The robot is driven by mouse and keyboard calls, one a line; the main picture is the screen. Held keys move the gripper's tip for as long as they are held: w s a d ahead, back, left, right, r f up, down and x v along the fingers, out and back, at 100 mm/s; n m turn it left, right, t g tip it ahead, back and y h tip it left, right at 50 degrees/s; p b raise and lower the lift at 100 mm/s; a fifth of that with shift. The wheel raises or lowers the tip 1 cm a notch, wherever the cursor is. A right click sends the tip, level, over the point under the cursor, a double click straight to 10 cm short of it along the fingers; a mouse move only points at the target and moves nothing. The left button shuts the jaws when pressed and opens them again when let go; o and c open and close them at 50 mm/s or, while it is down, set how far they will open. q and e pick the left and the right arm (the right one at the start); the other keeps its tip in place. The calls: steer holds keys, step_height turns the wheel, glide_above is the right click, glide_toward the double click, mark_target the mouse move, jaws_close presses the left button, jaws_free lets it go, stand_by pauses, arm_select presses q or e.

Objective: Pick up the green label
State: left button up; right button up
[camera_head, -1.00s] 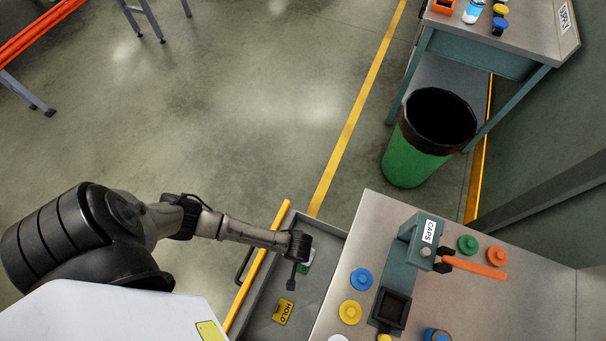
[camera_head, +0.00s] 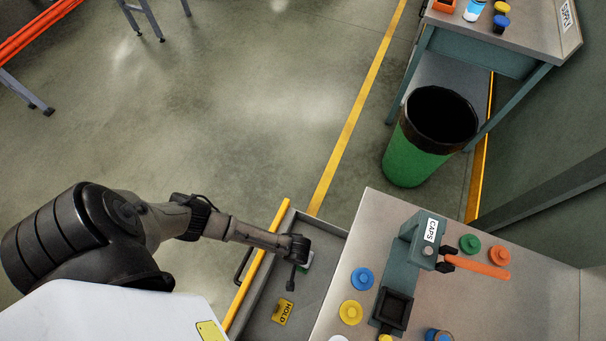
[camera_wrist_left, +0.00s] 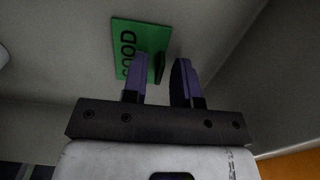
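The green label (camera_wrist_left: 150,45), marked GOOD, lies flat on the grey drawer floor. In the head view only a sliver of the green label (camera_head: 307,261) shows beside my left gripper (camera_head: 293,279), which hides the rest. In the left wrist view my left gripper (camera_wrist_left: 160,68) is open, its two fingers apart. Its left finger overlaps the label's lower part and its right finger lies just right of the label. A dark upright shape stands at the label's right edge between the fingers; I cannot tell whether it is a tab or a shadow. My right gripper is not in view.
The open drawer (camera_head: 262,322) has a yellow front edge and raised walls around the gripper. A yellow HOLD label (camera_head: 283,312) lies nearer in it. The bench (camera_head: 372,222) at right carries a CAPS press (camera_head: 421,242) and several coloured caps. A green bin (camera_head: 412,158) stands beyond.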

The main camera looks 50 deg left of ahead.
arm_select(q)
jaws_close()
